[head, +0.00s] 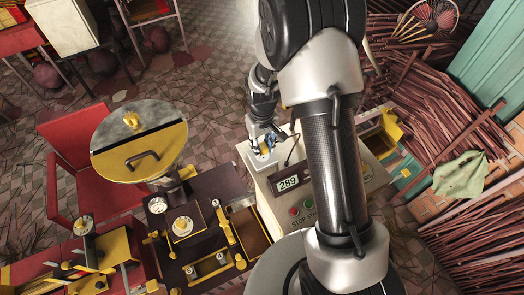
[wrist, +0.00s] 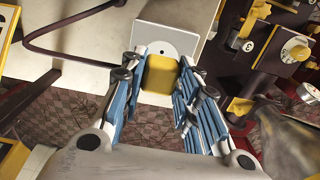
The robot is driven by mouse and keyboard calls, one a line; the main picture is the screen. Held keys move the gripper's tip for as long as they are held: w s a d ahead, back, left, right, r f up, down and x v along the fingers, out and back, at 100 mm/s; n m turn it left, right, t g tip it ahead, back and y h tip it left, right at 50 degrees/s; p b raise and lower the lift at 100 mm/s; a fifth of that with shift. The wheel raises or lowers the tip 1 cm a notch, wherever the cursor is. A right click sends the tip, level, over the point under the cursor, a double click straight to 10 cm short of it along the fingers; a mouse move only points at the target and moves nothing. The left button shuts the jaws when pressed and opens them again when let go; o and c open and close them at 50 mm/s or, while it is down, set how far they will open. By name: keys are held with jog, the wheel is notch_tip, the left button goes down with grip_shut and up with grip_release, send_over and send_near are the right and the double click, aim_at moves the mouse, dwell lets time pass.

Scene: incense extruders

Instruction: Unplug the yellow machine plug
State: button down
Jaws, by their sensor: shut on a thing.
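The yellow plug (wrist: 161,74) sits between the blue-padded fingers of my gripper (wrist: 160,85) in the wrist view, and the gripper is shut on it.
A dark extruder with a yellow-topped drum (head: 140,165) stands to the left. Incense stick bundles (head: 425,75) lie at right. Tiled floor (head: 215,60) is open behind.

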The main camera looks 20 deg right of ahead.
aim_at(262, 146)
jog(key=shift+r+p, duration=0.85)
jog(key=shift+r, duration=0.75)
